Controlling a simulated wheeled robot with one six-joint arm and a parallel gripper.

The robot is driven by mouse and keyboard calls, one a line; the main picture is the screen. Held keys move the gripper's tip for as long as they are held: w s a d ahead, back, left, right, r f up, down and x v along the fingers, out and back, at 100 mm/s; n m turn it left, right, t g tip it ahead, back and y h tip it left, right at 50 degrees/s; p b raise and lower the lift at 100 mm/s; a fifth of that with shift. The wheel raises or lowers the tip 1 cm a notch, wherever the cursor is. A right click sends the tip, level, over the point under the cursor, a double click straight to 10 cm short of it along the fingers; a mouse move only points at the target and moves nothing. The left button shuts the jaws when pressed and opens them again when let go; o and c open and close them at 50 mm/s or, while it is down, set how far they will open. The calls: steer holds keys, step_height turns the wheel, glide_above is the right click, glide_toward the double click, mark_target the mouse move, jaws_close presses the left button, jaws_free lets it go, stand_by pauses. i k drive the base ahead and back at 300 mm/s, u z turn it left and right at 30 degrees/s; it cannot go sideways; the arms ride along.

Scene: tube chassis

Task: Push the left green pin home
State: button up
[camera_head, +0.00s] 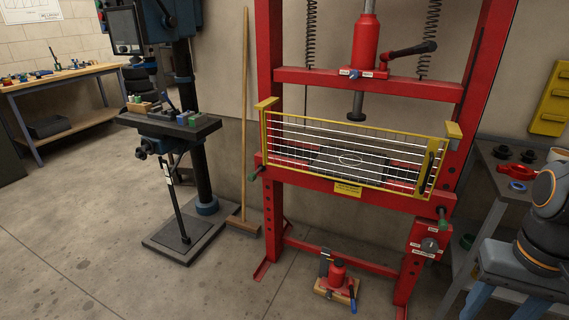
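The left green pin (251,177) shows at the left upright of the red press (347,185), near the left end of the bed. Its green end sticks out to the lower left of the upright; how deep it sits is too small to tell. A second green pin (442,211) shows at the right upright, at the right end of the bed. My gripper is not in view. A dark grey arm part with an orange ring, probably mine, shows at the right edge, well apart from the left pin.
A yellow-framed guard (345,186) stands across the press bed. A broom (243,210) leans on the wall left of the press, close to the left pin. A drill press (185,245) stands further left. Floor in front is clear.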

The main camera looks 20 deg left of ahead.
mark_target(252, 176)
steer(key=u, duration=0.55)
steer(key=i, duration=0.4)
steer(key=u, duration=0.9)
steer(key=k, duration=0.5)
steer(key=u, duration=0.6)
steer(key=i, duration=1.05)
steer(key=z, duration=0.55)
steer(key=i, duration=0.5)
steer(key=z, duration=0.3)
